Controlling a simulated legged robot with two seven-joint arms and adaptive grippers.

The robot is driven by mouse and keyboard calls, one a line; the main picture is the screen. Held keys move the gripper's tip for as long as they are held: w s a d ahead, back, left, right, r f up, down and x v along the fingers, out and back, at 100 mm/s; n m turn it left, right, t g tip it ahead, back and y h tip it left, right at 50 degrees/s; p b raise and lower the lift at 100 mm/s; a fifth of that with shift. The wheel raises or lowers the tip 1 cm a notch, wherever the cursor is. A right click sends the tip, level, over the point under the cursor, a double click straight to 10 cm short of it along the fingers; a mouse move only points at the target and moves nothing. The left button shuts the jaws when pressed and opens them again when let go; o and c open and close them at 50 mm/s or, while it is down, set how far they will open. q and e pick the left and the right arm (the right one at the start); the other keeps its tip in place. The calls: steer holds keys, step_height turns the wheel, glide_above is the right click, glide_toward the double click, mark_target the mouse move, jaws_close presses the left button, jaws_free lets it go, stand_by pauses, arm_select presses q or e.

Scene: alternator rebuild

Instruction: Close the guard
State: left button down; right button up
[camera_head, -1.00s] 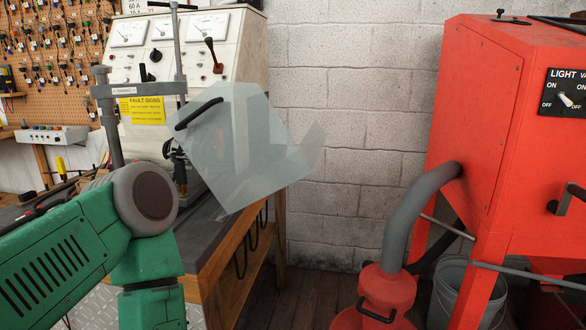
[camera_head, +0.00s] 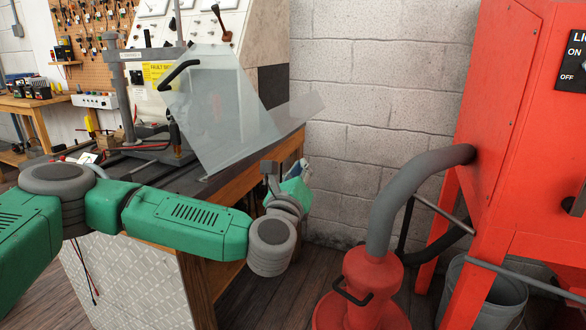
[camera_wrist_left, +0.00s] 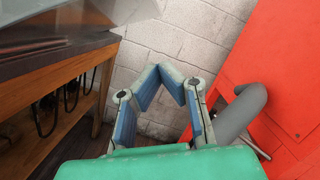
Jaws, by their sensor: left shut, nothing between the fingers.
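The guard is a clear, tilted panel (camera_head: 225,120) with a black handle (camera_head: 180,73) near its upper left edge. It stands swung out from the grey press frame (camera_head: 120,90) on the bench, and its lower edge reaches the bench front. My left gripper (camera_head: 302,170) is beyond the bench's right end, below and right of the guard and apart from it. In the left wrist view my left gripper's fingers (camera_wrist_left: 161,70) meet at the tips with nothing between them. A clear sheet edge (camera_wrist_left: 75,18) shows at that view's upper left. My right gripper is out of view.
The wooden bench (camera_head: 230,200) lies under the guard, with a test panel behind. A red cabinet (camera_head: 510,140) with a grey hose (camera_head: 400,190) and a red vacuum canister (camera_head: 370,285) stands at the right. Open space separates bench and cabinet before the white block wall (camera_head: 375,80).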

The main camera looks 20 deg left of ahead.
arm_select(q)
steer(key=d+x, duration=0.1)
steer(key=x, duration=0.6)
steer(key=a+r+n+b, duration=0.3)
steer(key=a+r+n, duration=0.1)
steer(key=a+r, duration=0.8)
steer(key=a+r+n+g+b, duration=0.1)
steer(key=a+r+n+b, duration=0.1)
steer(key=a, duration=0.5)
steer(key=a+r+n+g+y+b, duration=0.1)
steer(key=a+r+n+b, duration=0.1)
steer(key=a+r+n, duration=0.2)
steer(key=w+a+n, duration=0.1)
steer(key=a, duration=0.2)
steer(key=shift+a+r+n+y, duration=0.3)
steer(key=shift+a, duration=0.05)
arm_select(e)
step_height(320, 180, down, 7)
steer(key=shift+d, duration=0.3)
arm_select(q)
steer(key=shift+a, duration=0.1)
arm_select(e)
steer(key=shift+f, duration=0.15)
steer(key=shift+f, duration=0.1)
